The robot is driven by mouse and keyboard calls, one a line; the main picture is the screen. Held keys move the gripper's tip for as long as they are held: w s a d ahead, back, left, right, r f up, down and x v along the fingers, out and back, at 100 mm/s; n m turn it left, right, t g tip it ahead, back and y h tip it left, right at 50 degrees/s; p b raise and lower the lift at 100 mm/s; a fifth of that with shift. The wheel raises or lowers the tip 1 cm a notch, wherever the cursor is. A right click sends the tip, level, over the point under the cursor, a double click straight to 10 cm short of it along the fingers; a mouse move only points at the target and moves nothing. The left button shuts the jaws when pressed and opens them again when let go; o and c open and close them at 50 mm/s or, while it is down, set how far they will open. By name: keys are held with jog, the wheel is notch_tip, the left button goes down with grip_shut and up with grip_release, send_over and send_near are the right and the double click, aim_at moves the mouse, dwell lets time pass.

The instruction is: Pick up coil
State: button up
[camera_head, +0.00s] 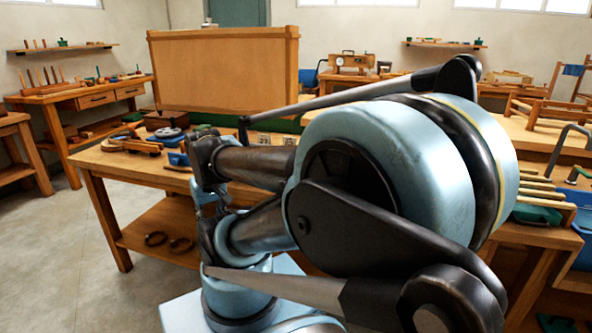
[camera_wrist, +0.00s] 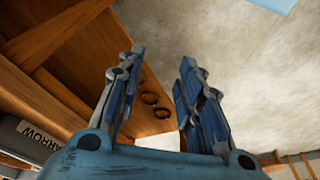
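Two dark ring-shaped coils lie flat on the lower shelf of the near workbench in the head view: a left coil (camera_head: 155,244) and a right coil (camera_head: 181,250). Dark rings, likely these coils (camera_wrist: 155,104), show in the wrist view beyond the fingers. A grey round coil-like thing (camera_head: 168,132) lies on the bench top; I cannot tell which is the task's coil. My gripper (camera_wrist: 163,56) is open with nothing between its fingers. The rings show through the gap, some way off.
The near wooden workbench (camera_head: 128,161) has an upper top and a lower shelf (camera_head: 150,225). A wooden panel (camera_head: 222,70) stands behind. The concrete floor (camera_head: 60,245) at left is clear.

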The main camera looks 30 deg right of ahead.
jog(key=shift+a, duration=0.1)
jog(key=w+d+r+m+g, duration=0.1)
jog(key=w+d+r+m, duration=0.75)
jog(key=d, duration=0.35)
jog(key=w+d+r+m+g, duration=0.1)
jog(key=w+d+r+m, duration=0.65)
jog(key=d+r, duration=0.4)
jog(key=w+d+m, duration=0.2)
jog(key=d+m, duration=0.3)
jog(key=d, duration=0.9)
notch_tip(320, 180, down, 12)
jog(key=shift+w+d+r, duration=0.1)
jog(key=shift+d+r, duration=0.05)
jog(key=shift+r, duration=0.05)
jog(key=shift+d+f, duration=0.2)
jog(key=shift+f, duration=2.45)
